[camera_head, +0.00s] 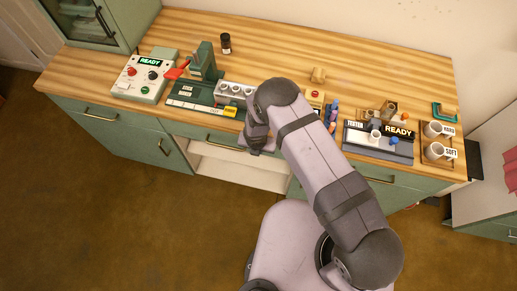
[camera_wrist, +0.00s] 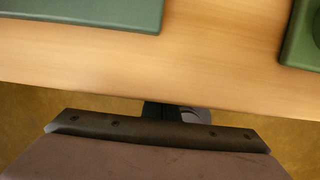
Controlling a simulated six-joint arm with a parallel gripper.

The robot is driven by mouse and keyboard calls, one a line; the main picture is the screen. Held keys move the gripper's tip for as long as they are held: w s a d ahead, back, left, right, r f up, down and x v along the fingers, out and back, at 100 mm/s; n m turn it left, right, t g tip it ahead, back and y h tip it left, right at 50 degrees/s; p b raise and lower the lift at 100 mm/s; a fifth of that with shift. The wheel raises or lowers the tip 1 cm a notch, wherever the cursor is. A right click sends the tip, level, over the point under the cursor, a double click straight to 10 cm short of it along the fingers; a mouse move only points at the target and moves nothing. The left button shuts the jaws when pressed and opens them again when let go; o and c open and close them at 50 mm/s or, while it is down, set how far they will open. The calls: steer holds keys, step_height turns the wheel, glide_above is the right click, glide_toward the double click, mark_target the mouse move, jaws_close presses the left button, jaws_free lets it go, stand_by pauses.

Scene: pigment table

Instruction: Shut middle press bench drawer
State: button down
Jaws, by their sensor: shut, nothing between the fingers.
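The middle drawer (camera_head: 198,131) of the press bench has a green front with a brass bar handle (camera_head: 222,139), under the worktop edge. Its front looks close to in line with the green front on its left; any small gap cannot be told from here. My gripper (camera_head: 258,147) is shut and empty, low in front of the drawer's right part, and it hides that part. Whether it touches the front cannot be told. In the wrist view the dark gripper tip (camera_wrist: 163,110) is just outside the wooden worktop edge; the drawer is not visible there.
An open pale niche (camera_head: 235,168) lies below the drawer. On the worktop (camera_head: 290,60) stand a green press (camera_head: 205,65), a READY control box (camera_head: 142,78), a tester (camera_head: 378,140) and white cups (camera_head: 435,130). The floor (camera_head: 130,210) in front is clear.

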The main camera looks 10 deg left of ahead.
steer(key=shift+w+r, duration=0.15)
steer(key=shift+w, duration=0.3)
steer(key=shift+s+b, duration=0.15)
steer(key=shift+b, duration=0.25)
steer(key=s+r+b, duration=0.3)
steer(key=s+r, duration=0.4)
steer(key=r, duration=0.2)
steer(key=shift+r, duration=0.2)
stand_by(0.3)
